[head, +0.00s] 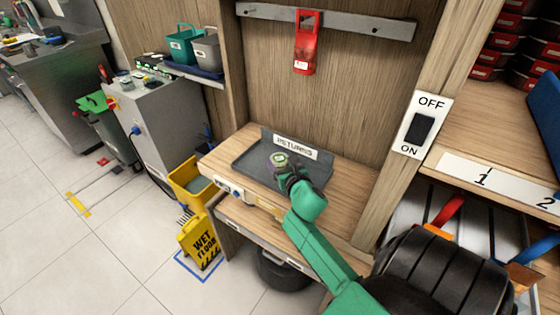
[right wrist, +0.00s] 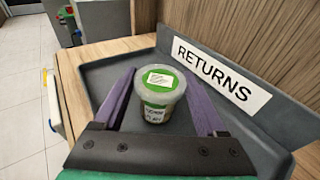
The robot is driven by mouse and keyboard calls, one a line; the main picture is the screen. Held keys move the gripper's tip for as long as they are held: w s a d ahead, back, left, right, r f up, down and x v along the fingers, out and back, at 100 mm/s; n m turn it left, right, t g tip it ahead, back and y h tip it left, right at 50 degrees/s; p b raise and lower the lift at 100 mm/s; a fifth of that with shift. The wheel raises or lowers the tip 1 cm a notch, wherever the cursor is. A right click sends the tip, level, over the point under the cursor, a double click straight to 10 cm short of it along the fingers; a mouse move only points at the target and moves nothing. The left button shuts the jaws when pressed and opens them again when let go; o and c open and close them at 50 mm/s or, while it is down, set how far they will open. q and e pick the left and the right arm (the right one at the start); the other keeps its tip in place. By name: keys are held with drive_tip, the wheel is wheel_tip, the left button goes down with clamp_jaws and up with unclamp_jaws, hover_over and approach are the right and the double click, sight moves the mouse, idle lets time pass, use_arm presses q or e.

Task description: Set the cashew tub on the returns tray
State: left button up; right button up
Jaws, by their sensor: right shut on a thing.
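The cashew tub (right wrist: 160,90) is a small, pale tub with a green and white lid; the print on its side is too small to read surely. It is upright between the purple fingers of my right gripper (right wrist: 160,100), which is shut on it. In the head view the tub (head: 279,159) and my right gripper (head: 286,168) are over the grey returns tray (head: 246,158). I cannot tell whether the tub's base touches the tray floor. The tray has a raised back with a RETURNS sign (right wrist: 220,75). My left gripper is not in view.
The tray lies on a wooden counter (head: 217,157) against a wood back panel. A red holder (head: 305,45) hangs on a rail above. A yellow bucket (head: 190,180) and wet floor sign (head: 200,243) stand left of the counter. The tray around the tub looks clear.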

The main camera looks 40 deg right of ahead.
drive_tip(key=shift+s+f, duration=0.1)
drive_tip(key=o, duration=1)
drive_tip(key=shift+a, duration=0.1)
drive_tip(key=o, duration=0.3)
drive_tip(key=shift+s+r, duration=0.15)
drive_tip(key=shift+r, duration=0.05)
drive_tip(key=b+v, duration=0.1)
drive_tip(key=v, duration=1)
drive_tip(key=shift+f, duration=0.15)
drive_tip(key=shift+s+a, duration=0.1)
drive_tip(key=shift+s, duration=0.25)
